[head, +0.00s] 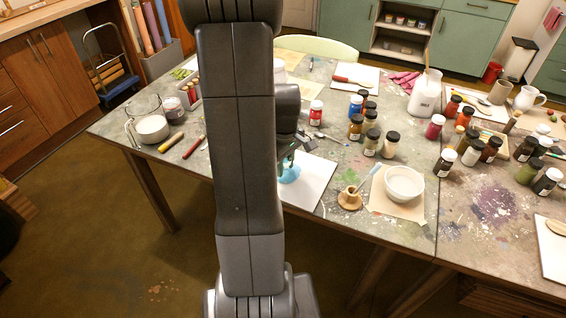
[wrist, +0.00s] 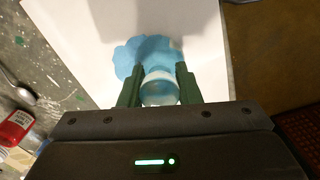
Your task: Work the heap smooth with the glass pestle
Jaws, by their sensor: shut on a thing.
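My gripper (wrist: 160,90) is shut on the glass pestle (wrist: 159,88), a clear rounded piece between its green fingers. The blue heap (wrist: 128,58) lies spread on a white slab (wrist: 80,30), right at the pestle and beyond it. Whether the pestle's foot touches the slab or only the paint is hard to tell. My arm hides part of the slab and most of the gripper there.
A white bowl (head: 404,184) on a paper sheet and a small wooden pot (head: 350,198) stand right of the slab. Several pigment jars (head: 371,140) stand behind them. A red-labelled jar (wrist: 15,128) and a spoon (wrist: 17,86) lie left in the wrist view.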

